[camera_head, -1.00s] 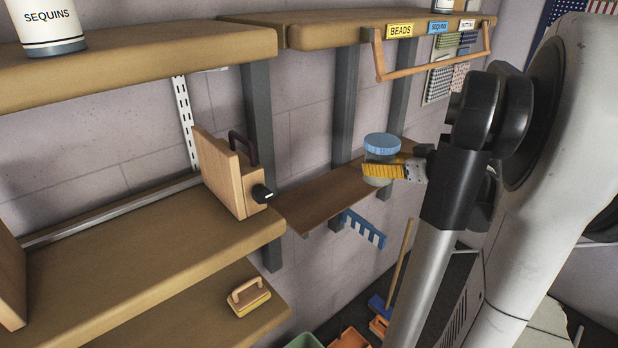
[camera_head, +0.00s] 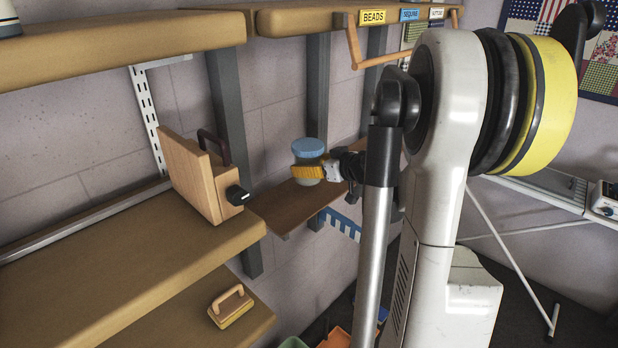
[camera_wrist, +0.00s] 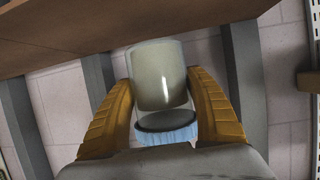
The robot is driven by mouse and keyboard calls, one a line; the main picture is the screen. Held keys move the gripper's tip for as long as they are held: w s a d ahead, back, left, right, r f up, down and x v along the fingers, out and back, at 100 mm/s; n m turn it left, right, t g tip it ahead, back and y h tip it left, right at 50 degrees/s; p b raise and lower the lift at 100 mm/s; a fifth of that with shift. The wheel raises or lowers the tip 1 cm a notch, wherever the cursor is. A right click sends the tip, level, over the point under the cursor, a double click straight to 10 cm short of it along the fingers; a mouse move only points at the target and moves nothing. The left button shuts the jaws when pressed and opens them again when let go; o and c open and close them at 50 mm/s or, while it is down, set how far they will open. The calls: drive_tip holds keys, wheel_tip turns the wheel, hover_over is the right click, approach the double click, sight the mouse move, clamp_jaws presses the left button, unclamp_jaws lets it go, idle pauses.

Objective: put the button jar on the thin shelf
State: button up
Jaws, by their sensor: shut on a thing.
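The button jar (camera_head: 308,149) is a clear jar with a blue lid, held upright. My gripper (camera_head: 308,171) has yellow fingers and is shut around the jar's body. In the wrist view the jar (camera_wrist: 158,75) sits between both fingers (camera_wrist: 160,100), with its blue lid toward the bottom of the picture. The thin shelf (camera_head: 285,208) is a narrow brown board on the wall. In the head view the jar overlaps it; I cannot tell whether they touch. In the wrist view the board (camera_wrist: 60,35) crosses the top, and the jar's base lies near its edge.
A thick shelf (camera_head: 120,265) at left carries a wooden bookend-like block (camera_head: 195,175) with a dark handle. A higher shelf with a BEADS label (camera_head: 373,17) and wooden rail (camera_head: 354,45) is above. A blue toothed rack (camera_head: 342,225) hangs below the thin shelf. Grey uprights (camera_head: 318,90) stand behind.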

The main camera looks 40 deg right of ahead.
drive_tip(key=shift+f+b, duration=0.4)
drive_tip(key=shift+f, duration=1.25)
drive_tip(key=shift+f, duration=0.25)
drive_tip(key=o, duration=1.4)
drive_tip(key=shift+r, duration=0.2)
drive_tip(key=shift+s+r, duration=0.2)
drive_tip(key=p+v, duration=0.2)
drive_tip(key=v, duration=0.9)
drive_tip(key=shift+s+r, duration=0.1)
drive_tip(key=shift+s, duration=0.15)
